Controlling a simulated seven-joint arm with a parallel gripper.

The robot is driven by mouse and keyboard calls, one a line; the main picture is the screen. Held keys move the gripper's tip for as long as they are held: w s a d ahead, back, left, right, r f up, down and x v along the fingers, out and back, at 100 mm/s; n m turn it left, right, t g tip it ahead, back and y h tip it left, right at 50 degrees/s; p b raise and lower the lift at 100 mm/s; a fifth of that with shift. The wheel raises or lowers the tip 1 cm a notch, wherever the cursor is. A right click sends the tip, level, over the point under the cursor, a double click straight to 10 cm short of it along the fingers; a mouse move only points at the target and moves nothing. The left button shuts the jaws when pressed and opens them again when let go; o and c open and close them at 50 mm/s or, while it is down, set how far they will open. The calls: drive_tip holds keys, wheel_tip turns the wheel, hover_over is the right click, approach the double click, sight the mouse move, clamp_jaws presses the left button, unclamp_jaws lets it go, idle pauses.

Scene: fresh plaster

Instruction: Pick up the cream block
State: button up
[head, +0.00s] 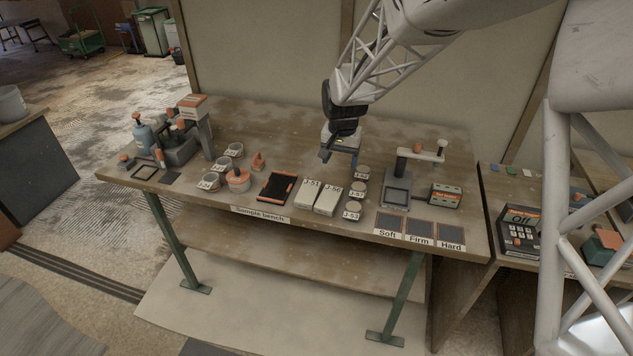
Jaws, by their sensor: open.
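Two cream blocks lie side by side near the middle of the sample bench (260,125). The left block (307,194) has a label that seems to read J-51, and the right block (327,202) has a label too small to read surely. My gripper (338,160) is open above the bench, behind the blocks in the picture. It appears empty and apart from both blocks. The exact height of its fingertips above the bench is hard to tell.
Several round labelled pieces (354,207) stand just right of the blocks. A dark orange-edged tray (276,186) lies left of them. A grey stand (397,192) is at right, behind Soft, Firm and Hard pads (419,232). Cups (209,182) stand at left.

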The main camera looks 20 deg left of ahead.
hover_over(308, 191)
wheel_tip(308, 191, down, 9)
drive_tip(key=shift+r, duration=0.2)
drive_tip(key=shift+f, duration=0.1)
drive_tip(key=shift+f, duration=1.2)
drive_tip(key=shift+f, duration=0.1)
